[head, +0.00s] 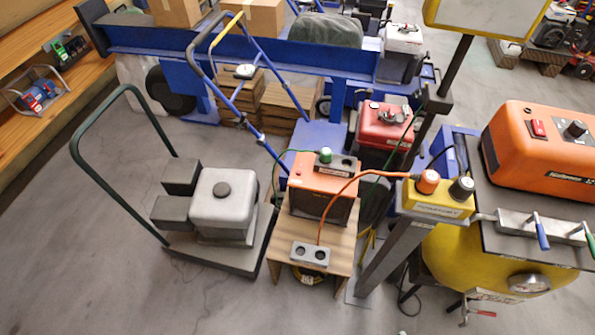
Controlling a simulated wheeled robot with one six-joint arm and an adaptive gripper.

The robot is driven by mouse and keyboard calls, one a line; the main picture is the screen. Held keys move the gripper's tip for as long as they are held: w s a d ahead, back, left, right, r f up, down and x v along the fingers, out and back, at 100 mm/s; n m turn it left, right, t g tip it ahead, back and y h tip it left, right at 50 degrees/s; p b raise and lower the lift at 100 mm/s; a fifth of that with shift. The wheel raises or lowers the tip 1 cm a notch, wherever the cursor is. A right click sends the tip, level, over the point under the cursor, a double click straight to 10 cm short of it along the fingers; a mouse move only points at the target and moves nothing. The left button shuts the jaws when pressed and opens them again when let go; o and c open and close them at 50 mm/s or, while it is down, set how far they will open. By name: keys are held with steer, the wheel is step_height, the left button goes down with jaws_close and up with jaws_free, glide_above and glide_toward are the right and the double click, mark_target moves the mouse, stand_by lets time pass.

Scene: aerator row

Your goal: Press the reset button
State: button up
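No label reading "reset" is legible, so I cannot tell which control is the reset button. An orange machine (560,160) at the right has a red switch (538,128) and a black knob (575,128) on its end. An orange box (323,172) on a wooden stand in the middle has a green round cap (326,155) on top. A yellow box (432,200) on a grey post holds an orange plug (428,181) and a black round cap (461,188). An orange cable runs from the plug to a grey two-hole socket (310,253). My gripper is not in view.
A trolley (215,253) with a grey engine (222,202) stands left of the wooden stand. A grey tray with coloured-handled tools (520,222) lies below the right machine. A yellow-framed panel (485,15) hangs at the top right. Bare floor (90,260) lies at the lower left.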

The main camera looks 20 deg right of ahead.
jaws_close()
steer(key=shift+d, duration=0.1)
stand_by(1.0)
